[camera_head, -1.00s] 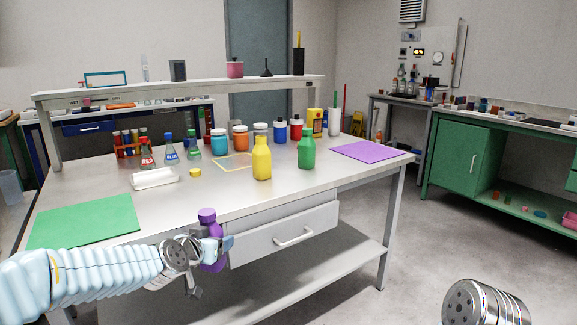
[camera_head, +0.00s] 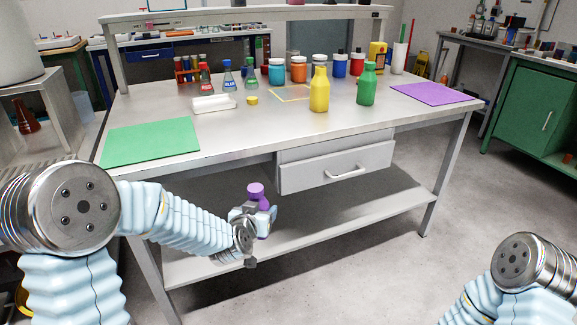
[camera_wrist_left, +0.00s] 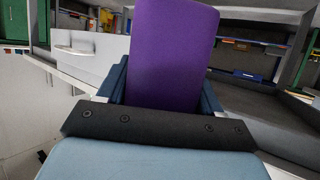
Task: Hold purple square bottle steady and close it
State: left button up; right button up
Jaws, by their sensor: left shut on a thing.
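The purple square bottle (camera_head: 256,194) is upright in my left gripper (camera_head: 258,214), in front of the table below the tabletop's level in the head view. A purple cap shows on its top; I cannot tell whether it is fully on. In the left wrist view the purple bottle (camera_wrist_left: 170,55) fills the space between the fingers of my left gripper (camera_wrist_left: 165,95), which is shut on it. My right arm shows at the lower right of the head view, but its gripper is out of view.
A steel table (camera_head: 245,140) carries a yellow bottle (camera_head: 319,92), a green bottle (camera_head: 367,84), a yellow cap (camera_head: 252,100), a white tray (camera_head: 214,104), a green mat (camera_head: 150,142) and a purple mat (camera_head: 436,94). A drawer (camera_head: 335,166) and lower shelf (camera_head: 390,205) lie behind the held bottle.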

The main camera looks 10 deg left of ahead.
pick_arm(q)
jog(key=s+d+f+m+g+h, duration=0.1)
jog(key=s+d+f+m+h, duration=0.3)
jog(key=d+f, duration=0.3)
jog(key=s+d+f+m+g+h, duration=0.2)
jog(key=s+d+f+m+h, duration=0.1)
jog(key=d+f, duration=0.4)
jog(key=shift+s+d+m+h, duration=0.4)
jog(key=shift+s+d+h, duration=0.15)
jog(key=shift+d+h, duration=0.25)
jog(key=shift+f, duration=0.1)
